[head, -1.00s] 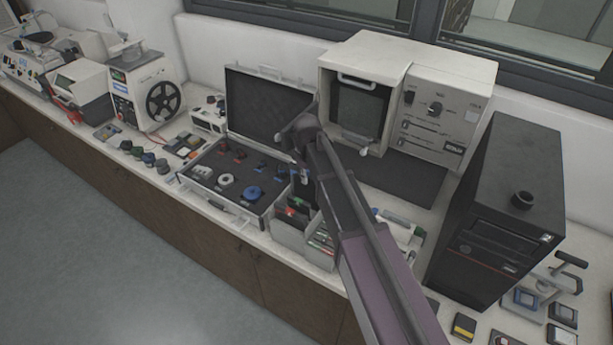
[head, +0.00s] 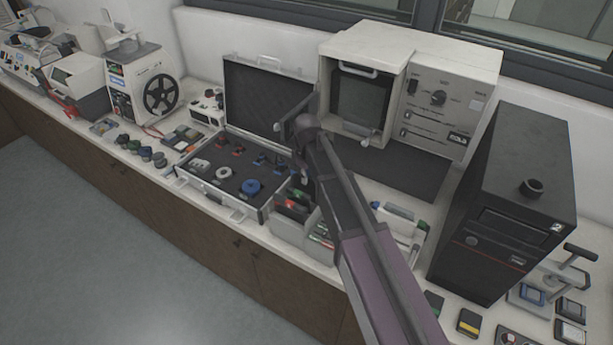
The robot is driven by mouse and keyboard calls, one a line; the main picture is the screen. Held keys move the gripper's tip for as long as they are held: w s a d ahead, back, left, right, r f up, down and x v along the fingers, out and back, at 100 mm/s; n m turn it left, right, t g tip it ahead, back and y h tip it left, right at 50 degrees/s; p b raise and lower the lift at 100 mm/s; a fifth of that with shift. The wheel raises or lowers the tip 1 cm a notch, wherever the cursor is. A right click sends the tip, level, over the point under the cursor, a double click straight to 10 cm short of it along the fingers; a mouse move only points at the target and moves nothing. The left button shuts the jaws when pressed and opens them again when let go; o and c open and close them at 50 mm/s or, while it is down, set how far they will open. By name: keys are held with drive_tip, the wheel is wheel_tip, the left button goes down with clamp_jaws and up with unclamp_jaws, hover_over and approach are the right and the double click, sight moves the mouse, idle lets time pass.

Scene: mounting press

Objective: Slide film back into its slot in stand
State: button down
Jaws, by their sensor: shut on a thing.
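A light grey stand (head: 290,228) with upright slots sits at the counter's front edge, right of the open case. Several thin dark pieces with red and green marks (head: 294,204) stand in it. My gripper (head: 304,178) hangs over the back of the stand, mostly hidden behind my own arm. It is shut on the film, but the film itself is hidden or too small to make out. I cannot tell whether it touches the stand or how it lines up with a slot.
An open case (head: 228,178) with knobs and rings lies left of the stand. A cream machine (head: 440,95) with a dark mat (head: 405,175) stands behind. A black tower (head: 505,200) stands at right, and a white holder (head: 402,222) is between it and the stand.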

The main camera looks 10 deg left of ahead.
sight(307, 187)
drive_tip(key=shift+f+b, duration=2.5)
drive_tip(key=shift+f, duration=0.15)
drive_tip(key=c, duration=0.6)
unclamp_jaws()
drive_tip(key=shift+o, duration=0.2)
drive_tip(key=shift+r, duration=0.2)
